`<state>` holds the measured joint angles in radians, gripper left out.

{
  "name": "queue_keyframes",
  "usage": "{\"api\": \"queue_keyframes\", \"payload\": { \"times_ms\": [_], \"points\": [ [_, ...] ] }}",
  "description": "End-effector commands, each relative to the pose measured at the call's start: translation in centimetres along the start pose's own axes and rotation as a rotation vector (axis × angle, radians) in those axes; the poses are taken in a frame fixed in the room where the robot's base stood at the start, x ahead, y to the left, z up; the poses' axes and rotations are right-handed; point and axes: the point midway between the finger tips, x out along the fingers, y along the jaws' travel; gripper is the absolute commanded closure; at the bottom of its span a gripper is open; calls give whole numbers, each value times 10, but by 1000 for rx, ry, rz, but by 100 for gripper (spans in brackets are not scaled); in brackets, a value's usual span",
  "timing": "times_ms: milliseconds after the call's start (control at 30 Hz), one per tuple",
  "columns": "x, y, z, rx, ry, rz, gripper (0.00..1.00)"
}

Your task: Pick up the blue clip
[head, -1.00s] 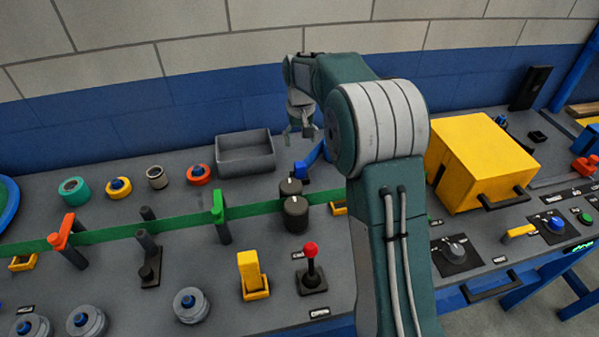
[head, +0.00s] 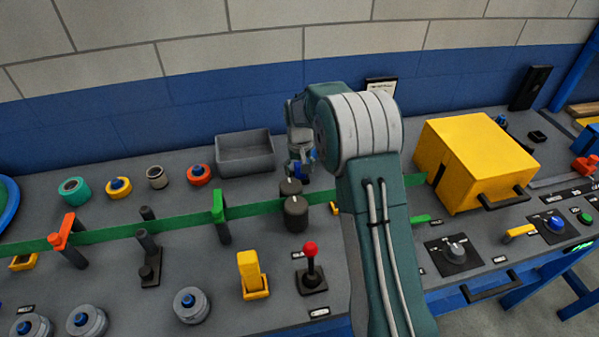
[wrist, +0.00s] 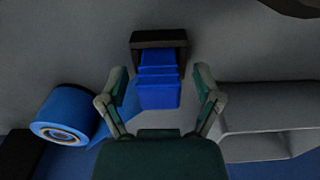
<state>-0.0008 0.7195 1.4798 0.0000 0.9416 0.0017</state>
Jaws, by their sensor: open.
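The blue clip (wrist: 158,85) is in the wrist view, seated against a dark holder (wrist: 158,39). My gripper (wrist: 161,78) is open, with one finger on each side of the clip and a gap to both. My arm hides most of the clip there.
A grey bin (head: 245,153) stands left of my gripper and also shows in the wrist view (wrist: 265,118). A blue tape roll (wrist: 62,117) lies on the other side. Dark knobs (head: 295,212) and a green strip (head: 178,222) are in front. A yellow box (head: 475,165) stands right.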

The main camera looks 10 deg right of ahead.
Motion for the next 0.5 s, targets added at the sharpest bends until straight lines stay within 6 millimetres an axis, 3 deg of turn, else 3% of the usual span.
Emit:
{"api": "queue_keyframes", "payload": {
  "times_ms": [167, 200, 367, 500],
  "points": [
    [0, 0, 0, 0, 1, 0, 17],
    [0, 0, 0, 0, 0, 0, 26],
    [0, 0, 0, 0, 0, 0, 97],
    [0, 0, 0, 0, -1, 0, 100]
  ]
}}
